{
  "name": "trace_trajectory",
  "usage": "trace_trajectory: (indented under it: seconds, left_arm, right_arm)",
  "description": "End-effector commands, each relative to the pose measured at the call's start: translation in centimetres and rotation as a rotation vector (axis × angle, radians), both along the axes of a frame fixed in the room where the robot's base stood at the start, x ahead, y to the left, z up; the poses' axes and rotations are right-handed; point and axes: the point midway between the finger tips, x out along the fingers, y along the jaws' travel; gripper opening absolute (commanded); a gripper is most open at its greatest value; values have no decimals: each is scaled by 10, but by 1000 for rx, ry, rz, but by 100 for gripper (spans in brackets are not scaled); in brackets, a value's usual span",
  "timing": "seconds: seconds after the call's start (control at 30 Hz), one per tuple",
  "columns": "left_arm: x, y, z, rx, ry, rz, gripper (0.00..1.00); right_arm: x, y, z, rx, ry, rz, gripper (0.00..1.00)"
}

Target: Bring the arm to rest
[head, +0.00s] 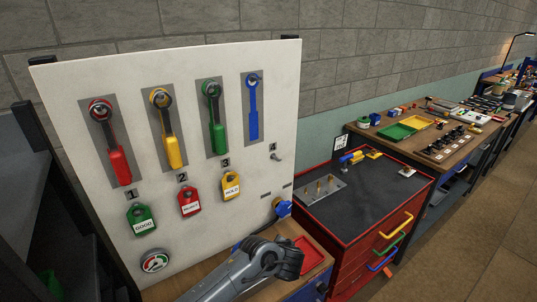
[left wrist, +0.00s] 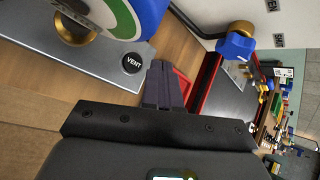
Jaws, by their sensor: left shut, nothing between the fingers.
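My left arm (head: 262,266) comes in at the bottom of the head view, in front of the lower right part of the white board. My left gripper shows in the left wrist view (left wrist: 161,70) with its dark fingers together and nothing between them. It is over or in front of a wooden bench top (left wrist: 110,90) and touches nothing that I can make out. In the head view I cannot make out the fingertips. My right gripper is in neither view.
A blue valve handle (left wrist: 236,46) and a VENT button (left wrist: 132,63) are near the gripper. A red tool cabinet (head: 395,205) stands to the right.

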Motion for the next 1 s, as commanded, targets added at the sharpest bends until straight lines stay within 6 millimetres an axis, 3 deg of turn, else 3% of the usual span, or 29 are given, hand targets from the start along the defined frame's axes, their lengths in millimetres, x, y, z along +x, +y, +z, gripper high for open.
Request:
trace_trajectory:
  seconds: [0.17,0.3,0.47,0.67,1.0]
  left_arm:
    - [-48,-35,-42,-174,62,26,0]
    - [-101,-59,-69,-387,128,115,0]
    - [-155,-57,-86,-635,199,303,0]
    - [-214,-10,-98,-880,264,623,0]
    - [-323,128,-110,-1088,256,1232,0]
  right_arm:
    - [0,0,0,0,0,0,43]
    - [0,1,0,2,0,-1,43]
    - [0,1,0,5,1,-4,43]
    - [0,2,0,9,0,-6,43]
    - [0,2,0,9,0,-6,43]
